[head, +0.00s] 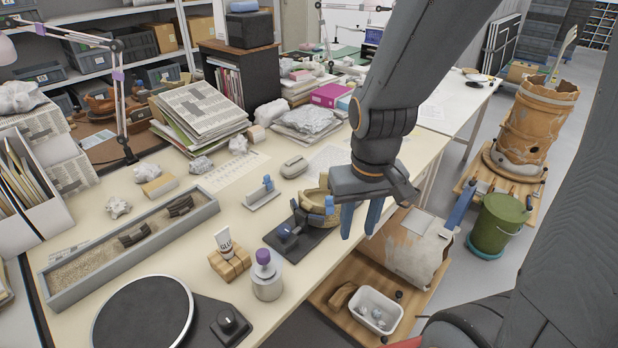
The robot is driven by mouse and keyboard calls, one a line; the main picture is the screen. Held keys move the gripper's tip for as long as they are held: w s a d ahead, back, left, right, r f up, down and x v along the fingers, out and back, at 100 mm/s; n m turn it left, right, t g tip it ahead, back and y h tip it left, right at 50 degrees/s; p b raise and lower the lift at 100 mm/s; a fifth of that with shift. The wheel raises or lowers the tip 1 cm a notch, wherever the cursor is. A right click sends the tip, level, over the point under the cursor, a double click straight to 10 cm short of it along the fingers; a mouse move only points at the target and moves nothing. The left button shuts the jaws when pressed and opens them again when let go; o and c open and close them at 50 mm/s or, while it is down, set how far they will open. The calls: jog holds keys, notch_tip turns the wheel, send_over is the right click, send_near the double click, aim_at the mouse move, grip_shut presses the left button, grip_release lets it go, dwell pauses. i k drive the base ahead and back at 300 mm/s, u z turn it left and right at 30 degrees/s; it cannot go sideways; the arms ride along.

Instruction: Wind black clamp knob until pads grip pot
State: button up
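A tan pot (313,200) sits in a small clamp on a dark base plate (312,250) near the table's right edge. A blue pad (329,205) shows at the pot's right side. A dark knob-like part (287,236) is at the clamp's front left; whether the pads touch the pot is too small to tell. My gripper (360,222) points down to the right of the clamp and pot, apart from the knob in the picture. Its two blue fingers are spread with nothing visible between them. My wrist hides some of the table behind.
A glue tube in a wooden block (230,265) and a purple-capped jar (267,278) stand left of the clamp. A turntable (143,315) is at the front left, a long sand tray (130,245) behind it. A small blue-topped stand (263,193) stands behind the clamp.

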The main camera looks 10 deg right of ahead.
aim_at(283, 230)
jog(key=k, duration=0.45)
jog(key=u, duration=1)
jog(key=k, duration=0.65)
jog(key=z, duration=0.8)
jog(key=i, duration=0.45)
